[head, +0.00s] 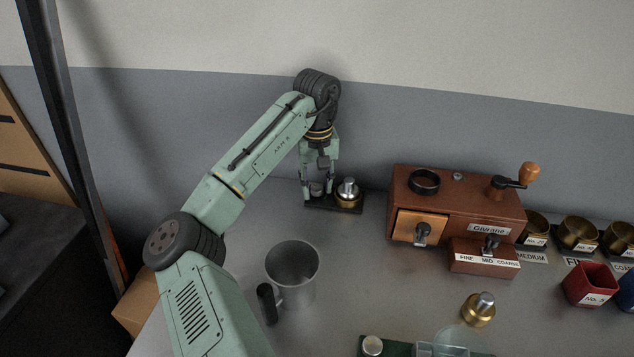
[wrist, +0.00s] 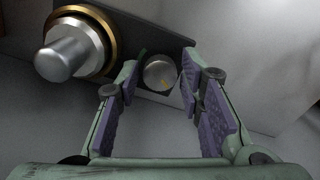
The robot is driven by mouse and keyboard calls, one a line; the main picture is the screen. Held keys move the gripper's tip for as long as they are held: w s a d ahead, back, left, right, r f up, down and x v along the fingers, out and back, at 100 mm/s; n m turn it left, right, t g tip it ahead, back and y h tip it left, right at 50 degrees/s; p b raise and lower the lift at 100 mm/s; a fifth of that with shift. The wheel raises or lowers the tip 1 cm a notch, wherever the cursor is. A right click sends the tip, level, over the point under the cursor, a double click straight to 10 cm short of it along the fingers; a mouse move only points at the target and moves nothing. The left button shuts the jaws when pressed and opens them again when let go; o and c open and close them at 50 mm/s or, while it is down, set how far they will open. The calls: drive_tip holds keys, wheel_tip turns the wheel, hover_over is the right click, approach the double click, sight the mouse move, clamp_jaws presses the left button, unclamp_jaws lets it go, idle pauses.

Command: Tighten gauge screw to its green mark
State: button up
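The gauge screw (wrist: 160,73) is a small round silver head on a dark plate (wrist: 188,46). A yellow line shows near its lower right edge in the wrist view. A green mark (wrist: 142,53) shows on the plate at its upper left, apart from the yellow line. My gripper (wrist: 160,66) points down at the screw, with a finger on each side. The fingers are apart, and slim gaps seem to show beside the head; contact cannot be told. In the head view my gripper (head: 318,187) is at the plate's left end, partly hiding the screw.
A brass weight with a silver knob (head: 347,192) stands close right of my gripper, on the same plate. The wooden grinder (head: 455,205) stands further right. A metal jug (head: 292,275) stands in front. Brass cups (head: 578,233) and a red cup (head: 590,286) are far right.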

drive_tip(key=shift+f, duration=0.15)
drive_tip(key=shift+c, duration=0.5)
clamp_jaws()
